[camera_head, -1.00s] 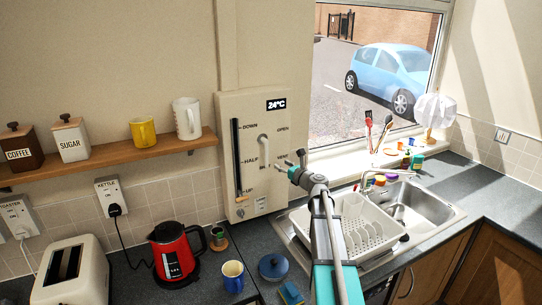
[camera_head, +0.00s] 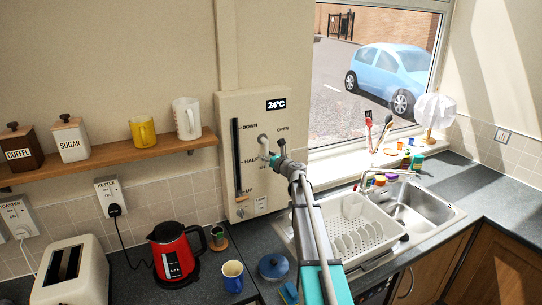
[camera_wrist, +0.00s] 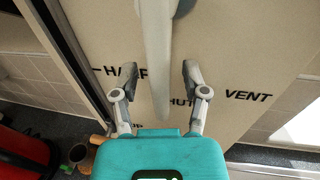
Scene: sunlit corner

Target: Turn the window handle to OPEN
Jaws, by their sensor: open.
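The pale window handle (camera_head: 263,146) is on the cream wall panel (camera_head: 232,112), left of the window. It hangs down from its pivot toward the SHUT label, with its lower part partly hidden by my gripper in the head view. The OPEN label (camera_head: 276,129) is up and right of the pivot. My gripper (camera_head: 275,153) is open at the handle. In the wrist view, the handle (camera_wrist: 157,60) runs between the two spread fingers, with visible gaps on both sides. The VENT label (camera_wrist: 249,96) is to the right there.
A vertical slider (camera_head: 237,155) marked DOWN, HALF and UP is left of the handle on the same panel. A red kettle (camera_head: 175,250), a blue mug (camera_head: 232,275) and a dish rack (camera_head: 352,235) stand below. The window (camera_head: 360,75) is to the right.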

